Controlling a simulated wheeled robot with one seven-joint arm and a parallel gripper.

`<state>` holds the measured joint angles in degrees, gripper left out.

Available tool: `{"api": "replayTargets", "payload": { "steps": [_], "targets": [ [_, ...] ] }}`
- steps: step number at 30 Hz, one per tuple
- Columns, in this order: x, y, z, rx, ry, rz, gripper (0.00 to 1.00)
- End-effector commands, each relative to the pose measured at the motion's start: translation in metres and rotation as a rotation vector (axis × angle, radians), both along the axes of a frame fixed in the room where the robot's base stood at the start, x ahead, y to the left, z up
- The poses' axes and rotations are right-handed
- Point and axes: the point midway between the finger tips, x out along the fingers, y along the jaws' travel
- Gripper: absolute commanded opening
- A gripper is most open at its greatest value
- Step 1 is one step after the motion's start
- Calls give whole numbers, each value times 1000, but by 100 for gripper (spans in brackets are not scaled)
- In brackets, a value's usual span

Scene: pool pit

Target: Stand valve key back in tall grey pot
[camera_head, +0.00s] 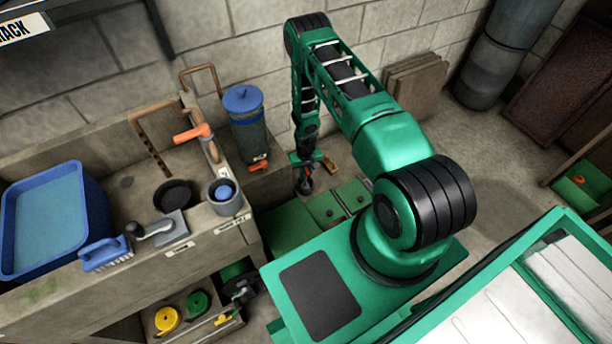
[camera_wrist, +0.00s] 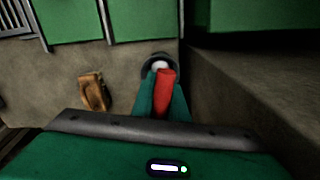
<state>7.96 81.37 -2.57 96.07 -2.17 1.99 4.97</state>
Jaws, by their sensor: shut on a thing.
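My gripper (camera_head: 304,161) points down, low behind the green deck of my base. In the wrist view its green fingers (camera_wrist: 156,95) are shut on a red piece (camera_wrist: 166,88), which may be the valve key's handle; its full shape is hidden. A dark round thing with a pale centre (camera_wrist: 160,65) shows just beyond the fingertips; I cannot tell whether it is part of the held thing or a separate pot. A short grey pot (camera_head: 226,203) with a blue inside stands on the bench's front edge. I cannot surely pick out the tall grey pot.
A blue-lidded dark canister (camera_head: 244,115) stands left of my gripper. A brown block (camera_wrist: 93,92) lies on the floor beside it. A blue tub (camera_head: 50,225), a brush (camera_head: 105,252) and a black dish (camera_head: 174,194) are on the bench.

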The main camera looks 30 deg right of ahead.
Motion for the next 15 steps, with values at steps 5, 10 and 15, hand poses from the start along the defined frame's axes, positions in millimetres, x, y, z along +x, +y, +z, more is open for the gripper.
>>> {"api": "replayTargets", "payload": {
  "steps": [5,10,15],
  "targets": [
    [0,0,-2,0,-1,0,0],
    [0,0,-5,0,0,0,0],
    [0,0,-7,0,0,0,0]
  ]
}}
